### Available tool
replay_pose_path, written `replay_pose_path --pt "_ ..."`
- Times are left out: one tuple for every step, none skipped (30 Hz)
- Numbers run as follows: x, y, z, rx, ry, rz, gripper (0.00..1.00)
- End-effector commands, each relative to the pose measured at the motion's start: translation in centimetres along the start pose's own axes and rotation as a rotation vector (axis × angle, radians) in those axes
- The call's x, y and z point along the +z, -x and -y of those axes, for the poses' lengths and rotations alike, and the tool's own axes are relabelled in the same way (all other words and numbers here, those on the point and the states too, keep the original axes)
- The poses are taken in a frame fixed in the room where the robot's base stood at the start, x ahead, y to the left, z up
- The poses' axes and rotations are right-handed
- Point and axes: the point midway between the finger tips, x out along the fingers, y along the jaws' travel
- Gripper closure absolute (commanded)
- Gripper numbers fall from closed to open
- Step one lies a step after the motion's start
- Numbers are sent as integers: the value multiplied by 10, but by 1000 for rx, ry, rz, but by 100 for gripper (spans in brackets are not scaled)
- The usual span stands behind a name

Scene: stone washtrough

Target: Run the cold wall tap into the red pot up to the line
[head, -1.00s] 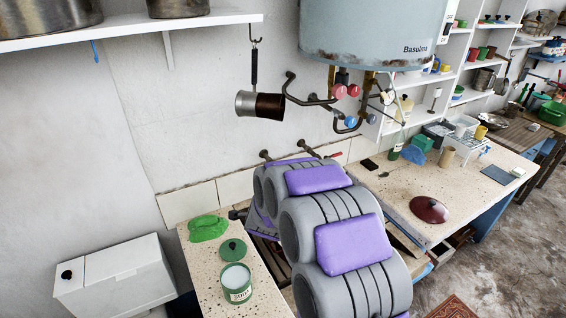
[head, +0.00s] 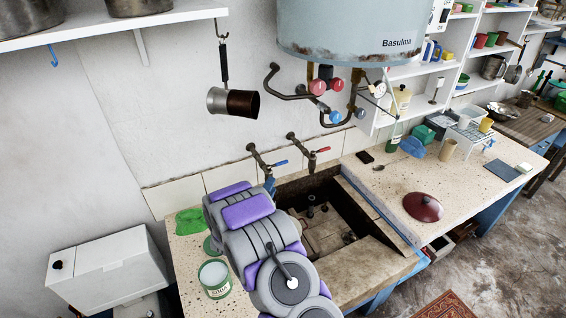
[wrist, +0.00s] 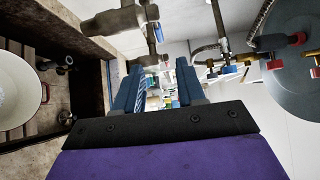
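The cold wall tap (head: 262,160) has a blue lever and stands left of the red-lever tap (head: 309,157) on the wall. In the wrist view the cold tap's body (wrist: 120,20) is close, just beyond my fingers. My gripper (wrist: 158,72) is open with nothing between its fingers; in the head view its tip (head: 270,186) is just below the cold tap. A round vessel with a cream inside (wrist: 14,92) stands in the trough at the wrist view's left edge.
The stone trough (head: 350,210) is open right of my arm. A dark red lid (head: 422,207) lies on the right counter. A green tin (head: 214,279) and green cloth (head: 190,221) are on the left ledge. The boiler (head: 350,30) and pipes hang above the taps.

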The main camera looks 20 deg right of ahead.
Motion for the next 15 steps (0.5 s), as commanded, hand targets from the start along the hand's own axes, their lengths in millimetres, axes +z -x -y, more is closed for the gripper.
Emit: replay_pose_path --pt "0 -8 0 -1 0 -1 61" --pt "0 -13 -1 1 1 0 61" --pt "0 -21 -1 2 1 -1 61" --pt "-1 -27 -1 2 1 -2 61" --pt "-1 -34 0 0 -1 -2 61" --pt "-1 -42 1 -1 -3 -1 61" --pt "-2 -48 1 -1 -4 -1 61" --pt "-2 -54 0 1 -3 0 61" --pt "-3 -62 -1 4 -2 0 61" --pt "-3 -68 -1 5 -3 0 61" --pt "-4 -74 -1 4 -5 -1 61" --pt "-4 -82 -1 4 -5 -2 61" --pt "-5 -87 -2 4 -4 -2 61" --pt "-6 -92 -2 5 -3 -2 61" --pt "-5 -99 -2 6 -4 0 61"
